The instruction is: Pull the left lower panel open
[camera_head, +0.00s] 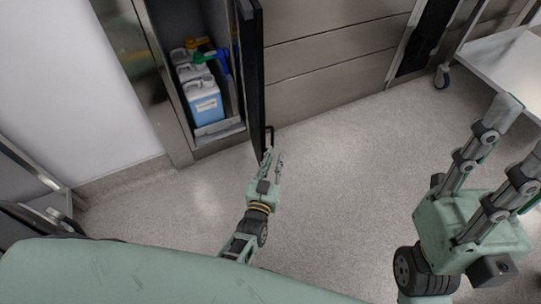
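The left lower panel (251,80) is a dark, narrow door seen nearly edge-on, and it stands swung out from the cabinet. Its compartment is exposed. A dark handle (270,134) shows near the panel's lower end. My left gripper (273,159) is at the lower end of the panel, close to the handle, with its fingers apart. I cannot tell whether a finger touches the panel or handle. My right gripper (512,142) is at the right, large and close to the camera, with its fingers wide apart and nothing between them.
White and blue jugs (205,101) stand in the open compartment on a grey tray (219,130). Closed steel panels (330,55) lie to the right. A wheeled cart (508,66) stands at the upper right. The speckled floor (345,165) between the arms is clear.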

